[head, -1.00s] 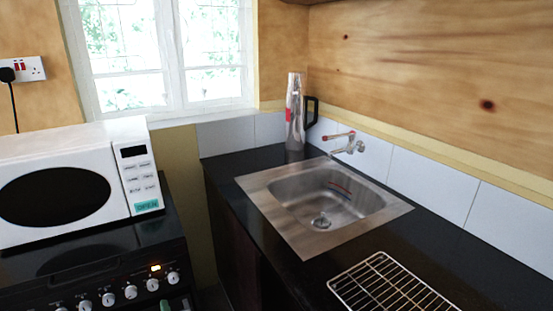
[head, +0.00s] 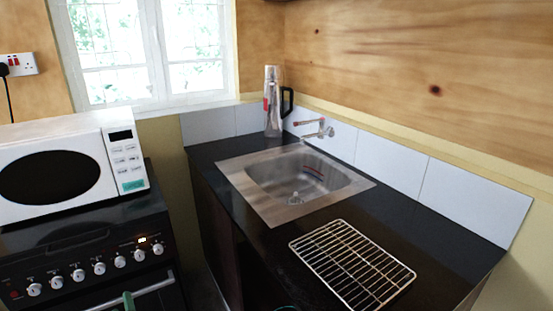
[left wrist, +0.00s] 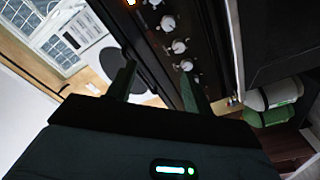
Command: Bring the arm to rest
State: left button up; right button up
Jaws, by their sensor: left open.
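My left gripper (left wrist: 157,84) shows in the left wrist view, with its two dark fingers spread apart and nothing seen between them. Past the fingers are the knobs of the black stove (left wrist: 178,46) and, tilted in the picture, the microwave and window. I cannot tell the exact distance from the fingers to the stove. In the head view no gripper shows clearly; a small green piece (head: 128,300) at the bottom edge, in front of the oven handle, is too little to name. My right gripper is not in view.
A white microwave (head: 72,166) stands on the stove (head: 88,262). The dark counter (head: 440,240) holds a sink (head: 298,180), a wire rack (head: 352,264) and a silver jug (head: 272,102). In the wrist view, white and green rolled things (left wrist: 272,100) lie at the right.

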pick_arm(q)
jog(key=s+a+r+m+t+y, duration=0.25)
jog(key=a+r, duration=0.65)
jog(key=a, duration=0.5)
jog(key=s+a+r+m+t+y, duration=0.1)
jog(key=s+a+r+m, duration=0.15)
jog(key=a+r, duration=0.9)
jog(key=s+d+f+m+g+h, duration=0.2)
jog(key=s+d+f+m+h, duration=0.25)
jog(key=d+f, duration=0.3)
jog(key=s+d+f+m+g+h, duration=0.2)
jog(key=s+d+f+m+h, duration=0.25)
jog(key=d+f, duration=0.35)
jog(key=s+d+f+m+g+h, duration=0.2)
jog(key=s+d+f+m+h, duration=0.25)
jog(key=d+f, duration=0.4)
jog(key=s+d+f+m+g+h, duration=0.1)
jog(key=s+d+f+m+g, duration=0.2)
jog(key=s+d, duration=0.5)
jog(key=s+d+f+m+g+h, duration=0.1)
jog(key=s+d+f+m+g, duration=0.2)
jog(key=s, duration=0.9)
jog(key=w+d+r+n+t+p, duration=0.1)
jog(key=d+n, duration=0.5)
jog(key=d, duration=0.6)
jog(key=shift+t, duration=0.55)
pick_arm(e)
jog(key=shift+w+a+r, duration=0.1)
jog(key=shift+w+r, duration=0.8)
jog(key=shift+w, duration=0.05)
